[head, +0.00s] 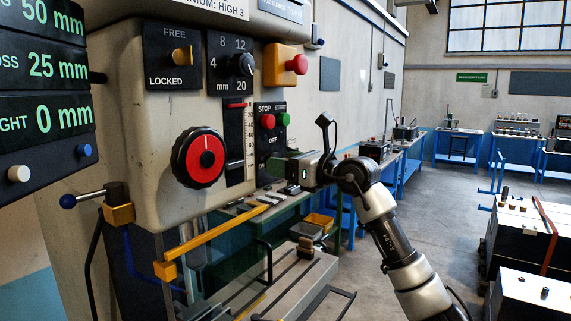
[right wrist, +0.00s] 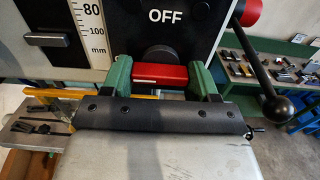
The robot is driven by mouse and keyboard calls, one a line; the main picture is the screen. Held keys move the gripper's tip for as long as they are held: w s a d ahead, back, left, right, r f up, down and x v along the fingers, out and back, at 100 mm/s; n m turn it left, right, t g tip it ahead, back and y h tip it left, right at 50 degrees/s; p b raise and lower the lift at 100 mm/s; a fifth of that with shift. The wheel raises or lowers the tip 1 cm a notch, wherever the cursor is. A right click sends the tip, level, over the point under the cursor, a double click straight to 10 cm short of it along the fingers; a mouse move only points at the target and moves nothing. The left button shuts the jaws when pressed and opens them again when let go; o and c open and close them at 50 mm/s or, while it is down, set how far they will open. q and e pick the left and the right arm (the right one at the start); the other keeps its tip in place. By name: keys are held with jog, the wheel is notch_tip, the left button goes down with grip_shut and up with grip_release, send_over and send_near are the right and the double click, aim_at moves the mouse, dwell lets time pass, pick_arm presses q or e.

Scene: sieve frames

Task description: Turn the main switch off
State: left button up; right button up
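The main switch's red handle (right wrist: 160,75) sits under the word OFF on a black plate, with a dark round hub behind it in the right wrist view. The handle lies crosswise. In the head view the same black plate (head: 272,125) shows, but the handle is hidden behind my right gripper. My right gripper (head: 286,168) is right at the plate. Its green fingers (right wrist: 163,79) stand one on each side of the red handle, which fills the gap between them. I cannot tell whether they press on it. My left gripper is not in view.
Above the switch are a red STOP button (head: 267,121) and a green button (head: 284,119). A red emergency knob (head: 297,64) on a yellow box is higher up. A black-red dial (head: 199,158) is to the left. A yellow bar (head: 215,242) and the machine table lie below.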

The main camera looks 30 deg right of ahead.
jog(key=shift+c, duration=0.5)
jog(key=shift+m, duration=0.3)
jog(key=m, duration=0.4)
jog(key=m+p, duration=0.1)
jog(key=m, duration=0.3)
jog(key=shift+m, duration=0.3)
jog(key=m+p, duration=0.1)
jog(key=m, duration=0.3)
jog(key=shift+r, duration=0.1)
jog(key=m+p, duration=0.2)
jog(key=m, duration=0.2)
jog(key=shift+m, duration=0.5)
